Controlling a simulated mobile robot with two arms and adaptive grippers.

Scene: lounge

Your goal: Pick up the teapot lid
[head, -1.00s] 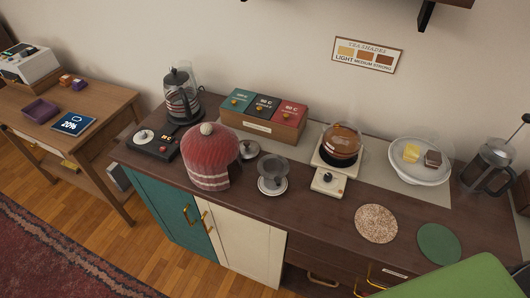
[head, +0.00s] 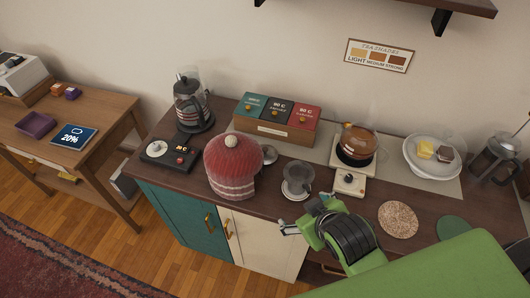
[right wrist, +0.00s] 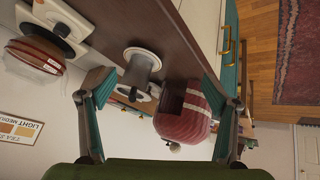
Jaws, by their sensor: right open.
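A small grey round piece with a knob, which looks like the teapot lid (head: 269,155), lies on the dark counter. The red knitted cosy (head: 231,165) partly hides it in the head view. I cannot pick it out surely in the right wrist view. My right gripper (head: 304,216) is open and empty above the counter's front edge, right of the cosy and in front of the strainer cup (head: 298,181). In the right wrist view the strainer cup (right wrist: 141,68) and the cosy (right wrist: 183,112) show between its spread fingers (right wrist: 157,92). My left gripper is out of view.
A glass pot of amber tea (head: 357,144) sits on a stand behind my right gripper. A tea box (head: 273,133) stands at the back. A speckled coaster (head: 398,219), a plate (head: 433,170) and a French press (head: 496,160) are at the right.

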